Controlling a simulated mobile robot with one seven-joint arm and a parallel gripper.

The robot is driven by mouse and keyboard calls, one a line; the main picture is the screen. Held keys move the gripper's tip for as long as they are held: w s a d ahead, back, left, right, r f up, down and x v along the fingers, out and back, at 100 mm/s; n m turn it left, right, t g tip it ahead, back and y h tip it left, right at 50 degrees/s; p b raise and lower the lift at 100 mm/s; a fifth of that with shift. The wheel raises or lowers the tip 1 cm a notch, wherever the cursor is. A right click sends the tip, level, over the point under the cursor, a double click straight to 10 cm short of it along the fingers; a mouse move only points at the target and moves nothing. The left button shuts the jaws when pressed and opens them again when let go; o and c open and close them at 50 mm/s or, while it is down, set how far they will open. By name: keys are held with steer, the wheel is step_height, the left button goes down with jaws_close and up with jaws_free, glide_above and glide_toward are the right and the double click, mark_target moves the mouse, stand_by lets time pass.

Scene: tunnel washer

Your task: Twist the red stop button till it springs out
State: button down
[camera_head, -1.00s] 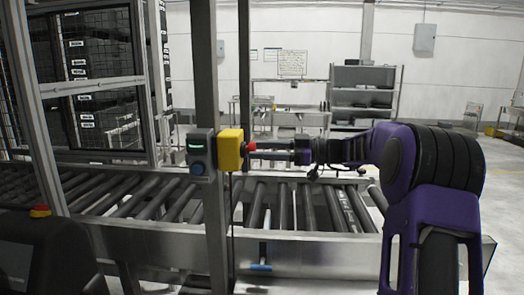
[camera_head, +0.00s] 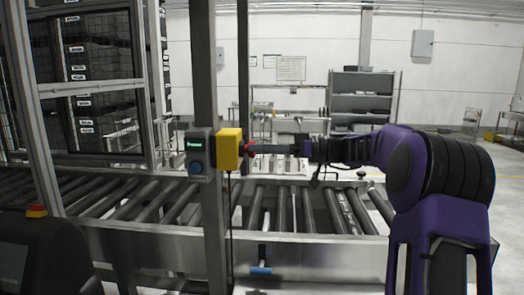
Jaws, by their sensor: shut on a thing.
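The red stop button (camera_head: 246,148) sticks out from the right side of a yellow box (camera_head: 229,149), which is fixed to a grey upright post. My purple and black arm reaches in from the right. My gripper (camera_head: 254,148) is level with the button, its fingers pointing left at it. The fingers are shut on the red button, though the grip itself is small in this view. Whether the button is pressed in or sprung out cannot be told.
A grey box with a green display and blue button (camera_head: 195,168) sits left of the yellow box. A roller conveyor (camera_head: 290,213) runs below my arm. A mesh cage (camera_head: 90,80) stands at the left, shelves (camera_head: 361,95) at the back.

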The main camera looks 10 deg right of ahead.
steer(key=shift+a+m, duration=0.1)
steer(key=shift+m, duration=0.2)
steer(key=shift+c, duration=1.3)
jaws_free()
steer(key=v, duration=1.7)
